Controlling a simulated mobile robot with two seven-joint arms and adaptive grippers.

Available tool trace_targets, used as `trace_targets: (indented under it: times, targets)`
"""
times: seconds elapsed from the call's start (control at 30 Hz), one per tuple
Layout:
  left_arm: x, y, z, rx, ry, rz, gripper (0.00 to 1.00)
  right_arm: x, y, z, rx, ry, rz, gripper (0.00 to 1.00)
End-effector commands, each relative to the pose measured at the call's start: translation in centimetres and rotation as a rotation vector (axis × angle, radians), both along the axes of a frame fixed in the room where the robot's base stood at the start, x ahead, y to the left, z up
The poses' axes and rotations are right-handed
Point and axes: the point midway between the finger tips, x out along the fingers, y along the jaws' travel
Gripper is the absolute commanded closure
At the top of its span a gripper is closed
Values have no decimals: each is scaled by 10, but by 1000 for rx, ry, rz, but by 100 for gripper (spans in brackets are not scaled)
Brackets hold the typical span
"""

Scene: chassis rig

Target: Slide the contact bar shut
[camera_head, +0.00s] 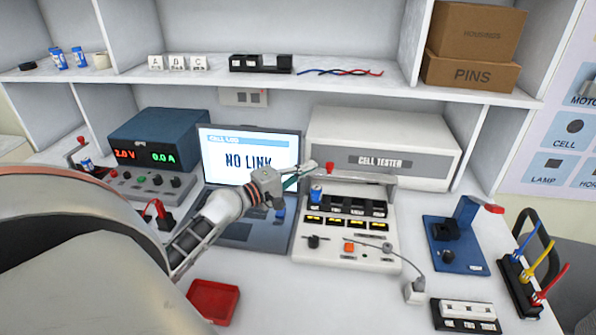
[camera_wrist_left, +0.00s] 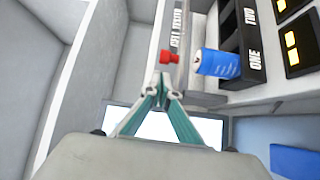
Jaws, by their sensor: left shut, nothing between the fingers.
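The cell tester (camera_head: 384,138) is a white box at the back of the bench, with a sloped front panel bearing several dark slots. The grey contact bar (camera_head: 365,180) runs across above the slots, with a red knob (camera_head: 330,167) near its left part. In the left wrist view the bar (camera_wrist_left: 186,45) and red knob (camera_wrist_left: 169,57) lie just beyond my fingertips. A blue cell (camera_head: 316,193) is in the leftmost slot; it also shows beside slot ONE in the wrist view (camera_wrist_left: 218,64). My left gripper (camera_head: 310,167) is shut and empty, close to the knob; contact is unclear. My right gripper is out of view.
A laptop (camera_head: 240,145) reading NO LINK stands behind my left arm. A blue power supply (camera_head: 160,138) is at left, a red tray (camera_head: 213,301) in front. A blue fixture (camera_head: 455,235) and colored probes (camera_head: 525,275) stand at right. The shelf (camera_head: 300,85) overhangs the back.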

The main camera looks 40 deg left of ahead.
Motion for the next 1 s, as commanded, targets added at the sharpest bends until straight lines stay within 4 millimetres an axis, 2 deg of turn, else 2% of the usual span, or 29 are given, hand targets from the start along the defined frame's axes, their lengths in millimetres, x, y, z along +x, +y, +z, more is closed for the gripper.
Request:
trace_targets:
  times: [0.03,0.2,0.4,0.8,1.0]
  targets:
    - [9,-2,3,-3,-4,1,100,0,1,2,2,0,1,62]
    - [31,-7,1,-1,-1,0,100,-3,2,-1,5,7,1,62]
    - [43,-9,0,-1,0,0,100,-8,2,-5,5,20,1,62]
    - [43,-11,0,0,1,-1,100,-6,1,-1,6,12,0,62]
    - [21,-24,0,3,4,-3,100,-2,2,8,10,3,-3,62]
